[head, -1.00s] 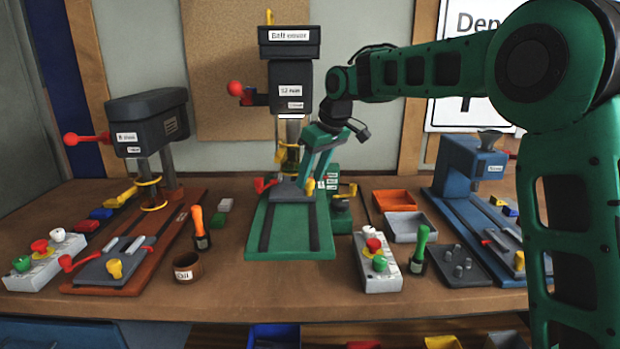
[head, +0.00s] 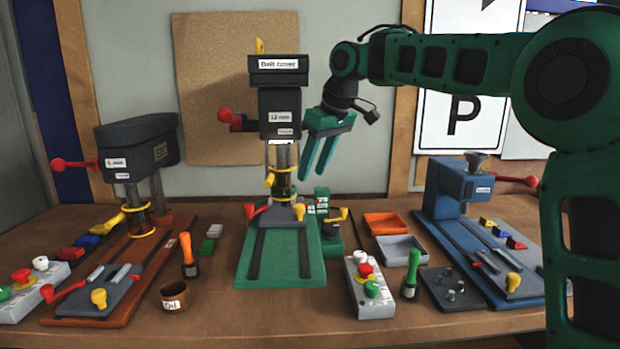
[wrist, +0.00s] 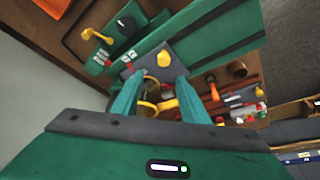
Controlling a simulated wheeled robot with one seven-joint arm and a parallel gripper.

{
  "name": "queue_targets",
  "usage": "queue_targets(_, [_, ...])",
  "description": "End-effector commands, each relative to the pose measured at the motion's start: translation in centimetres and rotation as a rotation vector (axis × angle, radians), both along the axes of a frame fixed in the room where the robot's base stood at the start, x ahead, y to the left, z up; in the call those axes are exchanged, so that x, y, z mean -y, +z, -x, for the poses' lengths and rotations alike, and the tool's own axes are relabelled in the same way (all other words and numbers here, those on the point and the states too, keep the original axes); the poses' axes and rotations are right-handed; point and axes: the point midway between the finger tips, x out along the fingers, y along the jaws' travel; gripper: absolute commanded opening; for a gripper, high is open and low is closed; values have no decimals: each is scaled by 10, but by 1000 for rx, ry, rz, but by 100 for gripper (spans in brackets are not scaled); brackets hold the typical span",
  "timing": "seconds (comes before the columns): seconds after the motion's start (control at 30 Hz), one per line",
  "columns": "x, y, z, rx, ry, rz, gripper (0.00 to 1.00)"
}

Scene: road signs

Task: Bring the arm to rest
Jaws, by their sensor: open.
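My gripper (head: 318,157) is green with two straight fingers. In the head view it hangs in the air just right of the column of the middle drill press (head: 282,115), above the green base (head: 262,245) of that press. The fingers are apart, and nothing shows between them in the head view. In the wrist view the open fingers (wrist: 155,95) point toward the press, with yellow rings and a yellow knob beyond them. My arm reaches in from the right side of the head view.
A drill press with a red-brown base (head: 120,285) stands at left, and a blue press (head: 455,190) at right. A control box (head: 368,290), a brown cup (head: 174,296), and orange (head: 385,224) and grey (head: 401,249) trays lie on the bench (head: 240,315).

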Motion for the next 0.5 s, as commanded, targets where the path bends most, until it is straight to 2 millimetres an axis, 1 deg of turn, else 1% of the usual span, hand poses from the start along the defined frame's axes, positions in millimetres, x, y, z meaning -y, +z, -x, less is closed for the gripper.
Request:
queue_targets(0.27, [1,0,0,-1,0,1,41])
queue_targets(0.33, [5,-1,2,-4,-12,1,41])
queue_targets(0.37, [10,-1,4,-7,-24,2,41])
queue_targets(0.43, [29,-6,11,-21,-71,7,41])
queue_targets(0.47, [40,-9,17,-29,-100,8,41])
queue_targets(0.5, [58,-14,25,-43,-148,12,41])
